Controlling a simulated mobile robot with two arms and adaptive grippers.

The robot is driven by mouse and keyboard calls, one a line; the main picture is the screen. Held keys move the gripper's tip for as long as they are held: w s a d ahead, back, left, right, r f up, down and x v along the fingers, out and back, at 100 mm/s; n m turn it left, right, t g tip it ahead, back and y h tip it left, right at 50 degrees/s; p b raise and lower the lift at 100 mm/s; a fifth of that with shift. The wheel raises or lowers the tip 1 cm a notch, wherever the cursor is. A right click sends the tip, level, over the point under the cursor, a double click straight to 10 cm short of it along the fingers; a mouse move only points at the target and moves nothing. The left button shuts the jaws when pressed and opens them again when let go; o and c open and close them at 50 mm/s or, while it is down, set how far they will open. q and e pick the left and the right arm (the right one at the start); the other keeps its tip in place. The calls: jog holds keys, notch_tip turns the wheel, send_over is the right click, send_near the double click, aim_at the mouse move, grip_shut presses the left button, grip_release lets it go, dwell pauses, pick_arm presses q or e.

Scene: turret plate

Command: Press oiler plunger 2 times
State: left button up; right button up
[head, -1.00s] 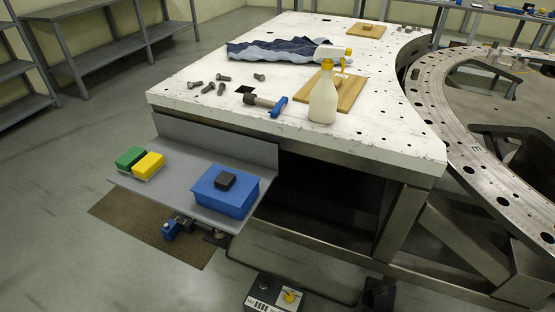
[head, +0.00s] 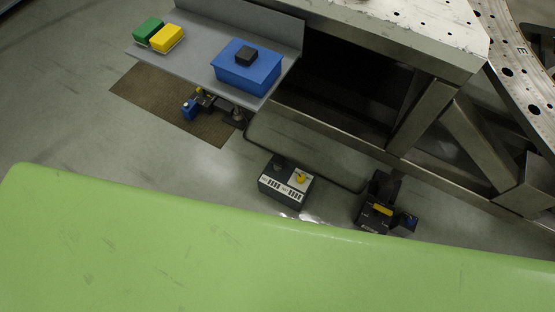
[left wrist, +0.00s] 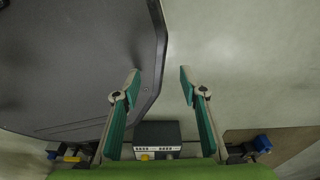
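No part is clearly marked as the oiler plunger. A dark box (head: 283,196) with white labels stands low in the middle of the head view, and a yellow knob (head: 301,177) sits on its top. Both also show in the left wrist view, the box (left wrist: 158,131) at the bottom and the knob (left wrist: 145,157) below it. My left gripper (left wrist: 160,82) is open and empty, its green-padded fingers wide apart. The box lies between the finger bases in that picture; I cannot tell the height gap. Neither gripper shows in the head view.
A shelf (head: 200,55) carries a blue box (head: 246,72), a green block (head: 147,30) and a yellow block (head: 166,38). A dark device (head: 380,205) stands right of the labelled box. A blue-and-dark device (head: 192,107) is by the brown mat (head: 140,92). The table frame (head: 425,115) is behind.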

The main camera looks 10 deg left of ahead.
pick_arm(q)
grip_shut()
dwell(1.0)
